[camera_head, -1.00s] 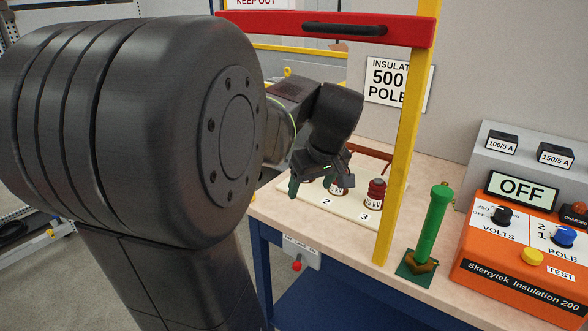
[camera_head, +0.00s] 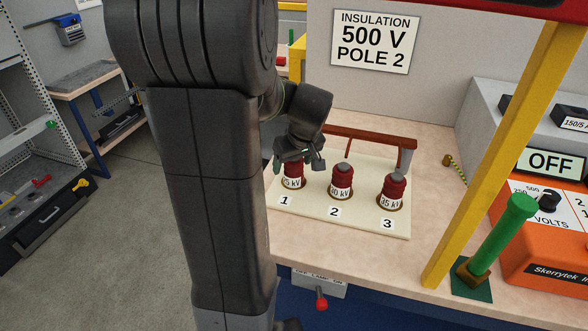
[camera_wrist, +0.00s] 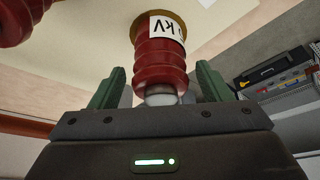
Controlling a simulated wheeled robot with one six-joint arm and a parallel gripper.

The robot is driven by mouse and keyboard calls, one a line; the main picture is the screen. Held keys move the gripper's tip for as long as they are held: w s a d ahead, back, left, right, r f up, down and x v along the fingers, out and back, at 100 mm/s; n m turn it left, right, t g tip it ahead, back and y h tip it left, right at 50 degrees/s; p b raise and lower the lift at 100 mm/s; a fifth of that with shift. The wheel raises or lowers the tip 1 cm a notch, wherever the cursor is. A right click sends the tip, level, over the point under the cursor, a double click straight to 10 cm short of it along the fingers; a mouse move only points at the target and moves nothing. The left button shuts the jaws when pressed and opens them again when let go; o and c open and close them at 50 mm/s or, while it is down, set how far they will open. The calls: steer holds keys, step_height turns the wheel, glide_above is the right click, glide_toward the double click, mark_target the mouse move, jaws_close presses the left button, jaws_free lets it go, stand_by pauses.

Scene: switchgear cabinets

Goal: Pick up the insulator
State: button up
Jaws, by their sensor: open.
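Three dark red ribbed insulators with grey tops stand upright on a cream board (camera_head: 365,222) marked 1, 2 and 3. The insulator at 1 (camera_head: 293,176) has a label partly hidden, ending in "5 kV". The middle insulator (camera_head: 342,182) reads 10 kV and the right insulator (camera_head: 394,190) reads 35 kV. My gripper (camera_head: 298,162) is open over the top of the insulator at 1. In the wrist view, a red insulator (camera_wrist: 161,68) stands between the two green fingers of my gripper (camera_wrist: 160,86), its grey top near the palm. Contact cannot be told.
A brown-red bar (camera_head: 370,135) on posts runs behind the insulators. A yellow post (camera_head: 500,155), a green cylinder on a base (camera_head: 505,235) and an orange tester (camera_head: 550,255) stand to the right. A red-knobbed switch (camera_head: 321,300) is on the bench front.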

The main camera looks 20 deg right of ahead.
steer(key=shift+w+f, duration=0.15)
steer(key=shift+f, duration=0.2)
steer(key=c, duration=1.3)
steer(key=shift+o, duration=0.3)
steer(key=shift+r, duration=0.15)
step_height(320, 180, up, 10)
steer(key=shift+f, duration=0.1)
